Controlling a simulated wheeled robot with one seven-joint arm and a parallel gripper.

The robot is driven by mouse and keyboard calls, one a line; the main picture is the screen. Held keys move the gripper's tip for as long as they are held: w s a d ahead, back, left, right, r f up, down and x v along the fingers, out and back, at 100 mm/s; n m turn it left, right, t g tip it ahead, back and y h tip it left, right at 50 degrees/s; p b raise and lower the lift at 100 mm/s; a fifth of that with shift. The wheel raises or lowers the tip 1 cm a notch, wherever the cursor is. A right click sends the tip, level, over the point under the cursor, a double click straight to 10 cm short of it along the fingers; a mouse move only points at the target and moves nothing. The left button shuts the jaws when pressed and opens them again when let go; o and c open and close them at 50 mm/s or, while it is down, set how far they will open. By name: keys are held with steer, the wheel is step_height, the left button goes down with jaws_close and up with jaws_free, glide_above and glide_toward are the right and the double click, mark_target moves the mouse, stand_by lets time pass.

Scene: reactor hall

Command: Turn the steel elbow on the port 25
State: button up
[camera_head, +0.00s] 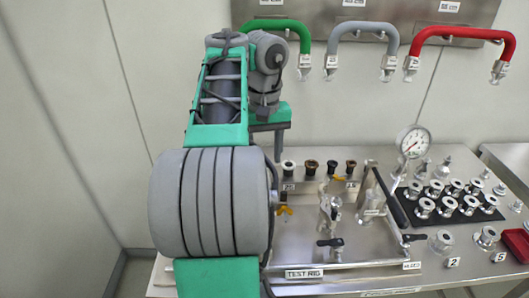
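The test rig (300,245) is a steel plate with a raised strip (322,187) at its back, bearing a row of dark and brown round-topped ports (310,167). Small labels sit under the row; their numbers are too small to read surely. A shiny steel fitting (330,208) stands on the plate, but I cannot tell whether it is the elbow. The elbow and port 25 are not clearly identifiable, and my arm hides the rig's left part. My gripper (279,145) shows only in part, pointing down above the row's left end; its fingers are not clear.
A yellow handle (284,210) sits close to my arm. A pressure gauge (414,141), a long black lever (390,198) and a black-handled valve (330,243) rise from the bench. A black tray (489,213) holds several steel fittings. Green, grey and red hoses (455,32) hang behind.

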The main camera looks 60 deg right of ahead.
step_height(320, 180, down, 7)
steer(key=b, duration=0.6)
steer(key=shift+f, duration=0.1)
jaws_close()
steer(key=shift+w+a+n, duration=0.1)
steer(key=shift+n, duration=0.8)
steer(key=shift+w+a+n, duration=0.1)
steer(key=shift+n, duration=0.8)
steer(key=shift+w+a+n+b, duration=0.1)
steer(key=shift+a+n+b, duration=0.1)
steer(key=shift+n, duration=0.9)
steer(key=shift+a+n+b, duration=0.1)
steer(key=shift+a+n, duration=0.05)
steer(key=shift+n, duration=0.95)
